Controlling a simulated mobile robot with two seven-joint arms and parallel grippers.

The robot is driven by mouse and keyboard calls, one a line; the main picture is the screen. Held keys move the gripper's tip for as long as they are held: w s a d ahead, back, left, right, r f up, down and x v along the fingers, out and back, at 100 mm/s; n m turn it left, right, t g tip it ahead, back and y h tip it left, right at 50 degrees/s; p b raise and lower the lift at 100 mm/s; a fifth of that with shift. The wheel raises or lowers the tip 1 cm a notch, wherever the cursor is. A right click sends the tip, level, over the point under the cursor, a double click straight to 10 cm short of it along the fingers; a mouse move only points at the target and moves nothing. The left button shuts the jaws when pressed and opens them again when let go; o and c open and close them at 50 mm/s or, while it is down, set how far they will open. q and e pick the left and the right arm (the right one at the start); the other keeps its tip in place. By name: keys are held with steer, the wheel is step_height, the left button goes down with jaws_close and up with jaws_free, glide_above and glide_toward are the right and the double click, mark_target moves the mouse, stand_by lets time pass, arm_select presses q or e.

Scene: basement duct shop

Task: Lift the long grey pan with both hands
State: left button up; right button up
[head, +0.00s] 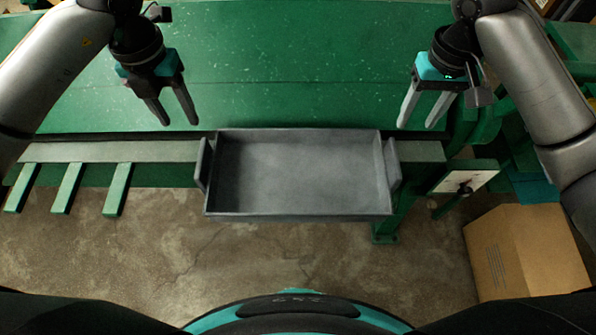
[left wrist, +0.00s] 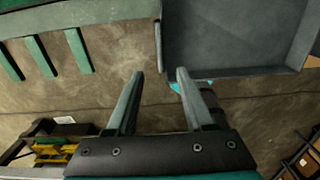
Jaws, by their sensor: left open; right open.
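The long grey pan (head: 300,173) lies at the front edge of the green machine, its near part reaching out over the floor. It is empty, with an upright handle plate at each short end. My left gripper (head: 179,122) is open and empty, above and behind the pan's left handle (head: 203,165). My right gripper (head: 415,125) is open and empty, above and behind the right handle (head: 392,165). In the left wrist view the pan (left wrist: 235,40) shows at top right, and the left gripper's open fingers (left wrist: 160,82) point toward its left end, apart from it.
The green machine bed (head: 300,100) spreads behind the pan. Several green bars (head: 68,188) stick out at the left front. A cardboard box (head: 525,250) stands on the floor at right, near a white panel with a black knob (head: 465,187). The concrete floor (head: 150,250) in front is clear.

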mark_target(200, 157)
arm_select(q)
steer(key=shift+f, duration=0.1)
step_height(200, 157, down, 15)
steer(key=shift+f, duration=0.1)
arm_select(e)
step_height(200, 157, down, 15)
steer(key=shift+f, duration=0.15)
arm_select(q)
jaws_close()
arm_select(e)
jaws_close()
stand_by(1.1)
